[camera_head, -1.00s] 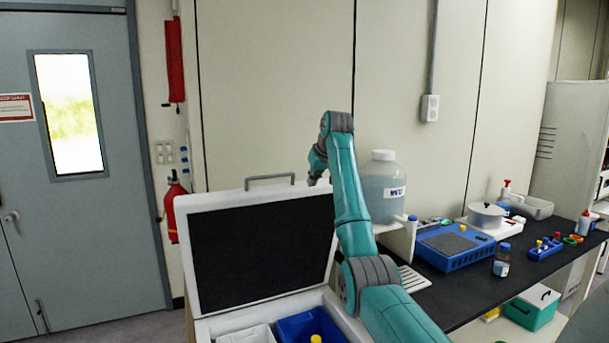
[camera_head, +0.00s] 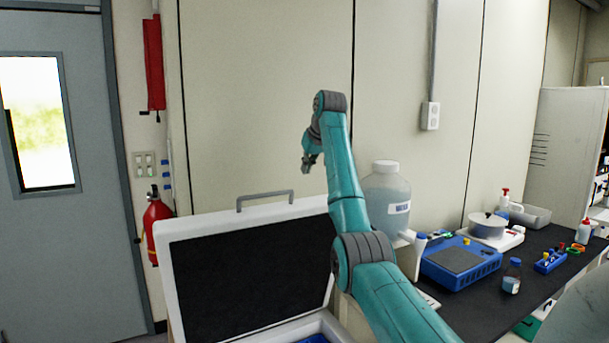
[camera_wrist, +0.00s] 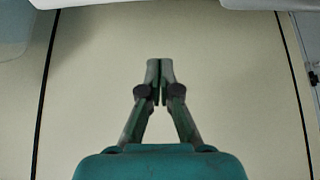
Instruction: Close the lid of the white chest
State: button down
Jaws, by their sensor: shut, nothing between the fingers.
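The white chest (camera_head: 166,290) stands at the lower left of the head view, its lid (camera_head: 250,268) raised, with a dark inner panel and a white rim. A grey handle (camera_head: 265,196) sits on the lid's top edge. A bit of blue shows inside the chest at the bottom edge of the picture; the rest of the inside is cut off. My gripper (camera_head: 306,170) is above and to the right of the handle, apart from the lid. In the wrist view my gripper (camera_wrist: 160,68) is shut and empty, with a pale wall beyond it.
A large clear jug (camera_head: 386,196) stands right of the lid, behind my arm. A dark bench (camera_head: 530,262) at the right carries a blue device (camera_head: 460,258), a white hotplate (camera_head: 495,236) and small bottles. A fire extinguisher (camera_head: 156,222) and a door (camera_head: 60,245) are at the left.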

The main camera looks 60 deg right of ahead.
jog(key=x, duration=0.9)
jog(key=shift+s+a+f, duration=0.2)
jog(key=shift+s+a, duration=0.35)
jog(key=shift+s, duration=0.35)
jog(key=shift+s+a+f, duration=0.2)
jog(key=shift+s+a, duration=0.4)
jog(key=shift+s, duration=0.3)
